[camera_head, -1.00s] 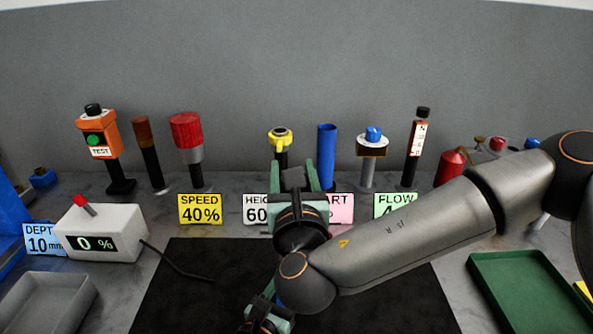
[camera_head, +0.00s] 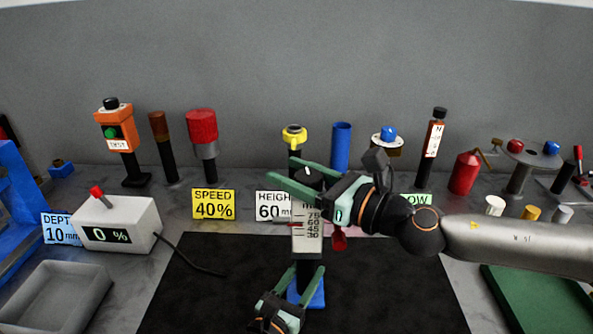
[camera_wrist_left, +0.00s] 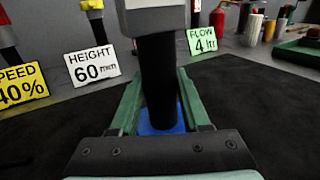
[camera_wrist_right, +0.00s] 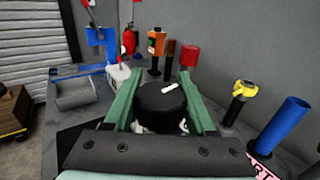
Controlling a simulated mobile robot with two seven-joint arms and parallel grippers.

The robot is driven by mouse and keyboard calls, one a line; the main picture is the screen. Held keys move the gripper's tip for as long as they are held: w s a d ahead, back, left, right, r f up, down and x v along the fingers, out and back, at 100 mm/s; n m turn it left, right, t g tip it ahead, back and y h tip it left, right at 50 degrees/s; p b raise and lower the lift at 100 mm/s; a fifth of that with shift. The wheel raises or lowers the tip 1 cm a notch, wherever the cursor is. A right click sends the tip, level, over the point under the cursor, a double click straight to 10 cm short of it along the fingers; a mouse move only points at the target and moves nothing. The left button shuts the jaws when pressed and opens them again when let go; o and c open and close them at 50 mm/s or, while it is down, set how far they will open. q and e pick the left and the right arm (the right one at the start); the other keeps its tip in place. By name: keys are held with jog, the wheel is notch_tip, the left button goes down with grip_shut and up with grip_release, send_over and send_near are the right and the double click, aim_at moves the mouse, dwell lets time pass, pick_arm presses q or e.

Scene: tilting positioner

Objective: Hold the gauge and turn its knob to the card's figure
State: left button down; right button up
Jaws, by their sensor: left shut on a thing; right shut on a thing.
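The gauge (camera_head: 307,226) stands upright on the dark mat, with a white scale face marked 75, 60, 45 and 30, a black stem (camera_wrist_left: 160,85) and a blue base (camera_head: 316,297). My left gripper (camera_head: 305,277) is shut on the stem, below the scale. The black knob (camera_wrist_right: 160,105) on top has a white pointer mark. My right gripper (camera_head: 298,175) comes from the right and is shut on the knob. The HEIGHT card (camera_head: 271,206) reads 60 mm and stands behind the gauge, partly hidden. I cannot read the gauge's setting for sure.
A yellow SPEED card (camera_head: 213,204), a green FLOW card (camera_wrist_left: 202,40) and a blue DEPTH card (camera_head: 60,229) stand around. Several posts with devices line the back. A white box (camera_head: 115,224) shows 0 % at left. A green tray (camera_head: 535,300) lies at right.

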jog(key=shift+s+a+n+g+y, duration=0.15)
jog(key=shift+n+g+y, duration=0.3)
jog(key=shift+g, duration=0.25)
jog(key=shift+s+a+n+g+y, duration=0.1)
jog(key=shift+n+g+y, duration=0.25)
jog(key=shift+n+g, duration=0.3)
jog(key=shift+d, duration=0.1)
jog(key=o, duration=1.4)
jog(key=v, duration=1.2)
jog(key=shift+w, duration=0.1)
